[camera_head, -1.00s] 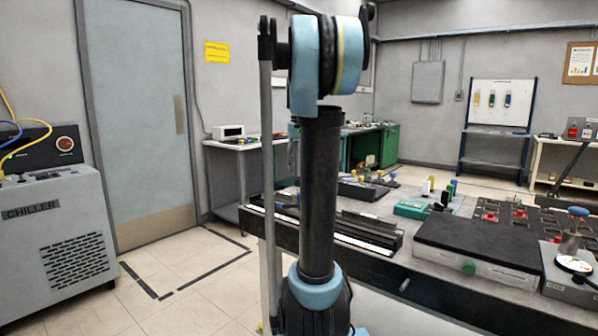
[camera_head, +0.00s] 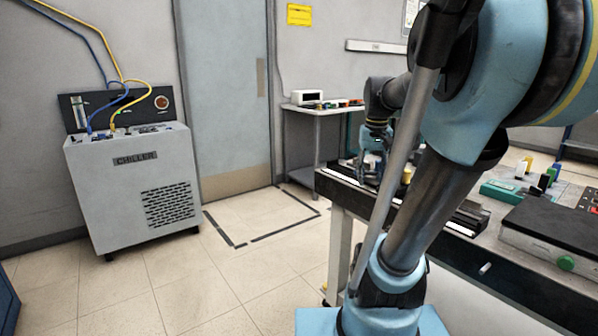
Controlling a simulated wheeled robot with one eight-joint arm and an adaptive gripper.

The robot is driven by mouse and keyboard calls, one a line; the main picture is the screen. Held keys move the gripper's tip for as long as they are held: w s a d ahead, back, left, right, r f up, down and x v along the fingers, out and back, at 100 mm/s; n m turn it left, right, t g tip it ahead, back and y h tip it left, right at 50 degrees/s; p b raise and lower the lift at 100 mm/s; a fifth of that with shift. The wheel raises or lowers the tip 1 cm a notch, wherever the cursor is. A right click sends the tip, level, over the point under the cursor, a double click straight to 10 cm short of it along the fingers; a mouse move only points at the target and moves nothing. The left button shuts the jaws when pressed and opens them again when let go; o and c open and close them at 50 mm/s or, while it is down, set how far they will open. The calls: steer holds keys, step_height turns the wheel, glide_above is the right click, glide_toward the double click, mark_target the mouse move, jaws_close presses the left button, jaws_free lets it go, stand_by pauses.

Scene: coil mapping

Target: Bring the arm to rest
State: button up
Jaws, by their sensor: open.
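My arm rises in the right half of the head view, with its large blue and black joint close to the camera at the upper right. My gripper (camera_head: 368,172) hangs there, small and partly hidden by my own arm link. It points down and is open. I see nothing held in it, though its fingertips are hard to make out. I cannot tell whether it touches the bench-top items behind it.
A grey chiller (camera_head: 130,185) with blue and yellow hoses stands at left. A blue-grey door (camera_head: 222,100) is behind. A side table (camera_head: 310,108) carries a white box (camera_head: 307,97). A black-topped box (camera_head: 555,228) lies on the bench at right. The floor between chiller and bench is clear.

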steer(key=s+a+f+n+t, duration=0.1)
steer(key=s+a+f, duration=0.2)
steer(key=s+f, duration=1)
step_height(320, 180, down, 3)
steer(key=shift+s+f, duration=0.1)
steer(key=shift+s, duration=0.25)
steer(key=shift+a, duration=0.1)
steer(key=shift+w+f, duration=0.2)
steer(key=shift+w, duration=0.3)
